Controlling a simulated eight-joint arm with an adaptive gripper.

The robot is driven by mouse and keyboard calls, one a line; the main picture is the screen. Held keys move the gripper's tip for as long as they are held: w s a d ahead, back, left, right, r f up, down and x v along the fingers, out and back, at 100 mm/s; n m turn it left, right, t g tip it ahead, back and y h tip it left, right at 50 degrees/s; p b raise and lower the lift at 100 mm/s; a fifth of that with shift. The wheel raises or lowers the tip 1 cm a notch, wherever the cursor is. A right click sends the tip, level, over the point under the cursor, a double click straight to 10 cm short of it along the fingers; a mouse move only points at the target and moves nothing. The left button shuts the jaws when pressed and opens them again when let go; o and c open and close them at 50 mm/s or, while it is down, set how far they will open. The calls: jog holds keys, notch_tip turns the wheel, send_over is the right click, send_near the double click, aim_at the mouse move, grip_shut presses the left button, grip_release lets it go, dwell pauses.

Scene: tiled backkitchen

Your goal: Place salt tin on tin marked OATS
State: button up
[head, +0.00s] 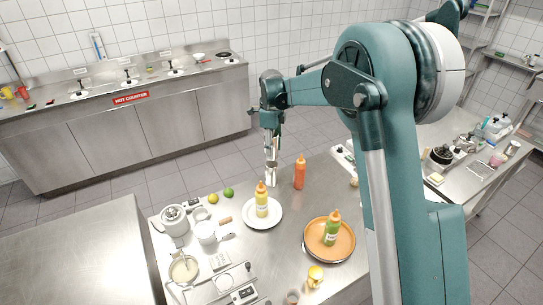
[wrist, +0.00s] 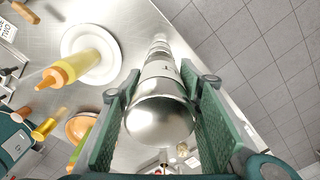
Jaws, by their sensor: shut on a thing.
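My gripper (head: 271,134) is shut on a shiny steel tin with a rounded end, taken as the salt tin (wrist: 158,122); its label cannot be read. In the wrist view, the tin sits between the two green finger pads. Directly beyond it, in line, are further steel cylinders (wrist: 160,68), one with a small dark mark. In the head view, the steel column (head: 271,173) below my gripper stands at the table's far edge. I cannot read OATS on any tin, nor tell whether the held tin touches the one below.
A white plate (head: 278,215) with a yellow bottle (head: 261,200) stands close in front of the column. An orange bottle (head: 300,172) is just to its right. An orange plate (head: 348,248) holds a green bottle (head: 332,229).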

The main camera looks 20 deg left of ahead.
jog(key=shift+f, duration=0.1)
jog(key=shift+f, duration=1.75)
jog(key=shift+f, duration=0.15)
jog(key=o, duration=1)
jog(key=shift+o, duration=0.2)
notch_tip(320, 180, up, 12)
jog(key=shift+r, duration=0.15)
